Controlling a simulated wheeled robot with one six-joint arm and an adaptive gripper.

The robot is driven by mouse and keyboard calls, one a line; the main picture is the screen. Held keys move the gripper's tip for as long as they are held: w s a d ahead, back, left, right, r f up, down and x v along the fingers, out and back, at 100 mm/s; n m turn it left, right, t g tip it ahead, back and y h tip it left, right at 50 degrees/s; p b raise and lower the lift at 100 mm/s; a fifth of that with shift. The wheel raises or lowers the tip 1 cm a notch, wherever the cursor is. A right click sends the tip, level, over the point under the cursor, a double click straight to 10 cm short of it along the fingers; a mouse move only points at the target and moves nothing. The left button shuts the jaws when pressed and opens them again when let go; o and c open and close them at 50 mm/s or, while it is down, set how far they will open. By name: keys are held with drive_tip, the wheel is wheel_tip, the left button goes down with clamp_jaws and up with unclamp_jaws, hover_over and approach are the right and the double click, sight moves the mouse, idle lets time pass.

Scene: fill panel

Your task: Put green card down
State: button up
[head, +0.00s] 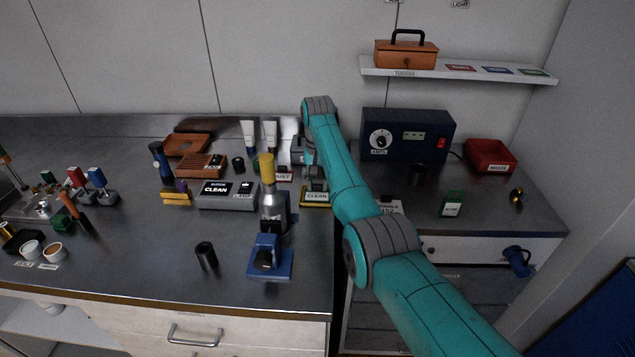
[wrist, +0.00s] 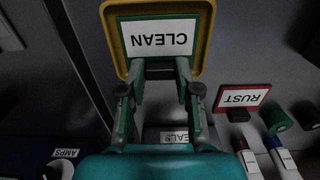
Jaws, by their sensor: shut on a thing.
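The green card (wrist: 160,40) is a white plate marked CLEAN with a green border. In the wrist view it lies within the outline of a yellow-rimmed tray (wrist: 208,20); I cannot tell whether it touches the tray's floor. My gripper (wrist: 158,78) is shut on the dark tab at the card's near edge. In the head view the green card (head: 315,196) shows at the right end of the left bench, over the yellow tray (head: 316,206), with my gripper (head: 314,184) just behind it. My arm hides part of the area to the right.
A red-bordered RUST card (wrist: 244,97) stands beside the tray, near several tubes. A grey CLEAN LAMP box (head: 228,196) and a blue-based device (head: 270,262) are close by on the left bench.

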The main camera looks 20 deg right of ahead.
sight(318, 185)
drive_tip(key=o, duration=1)
drive_tip(key=shift+f, duration=0.1)
wheel_tip(318, 185, up, 12)
drive_tip(key=shift+r, duration=0.15)
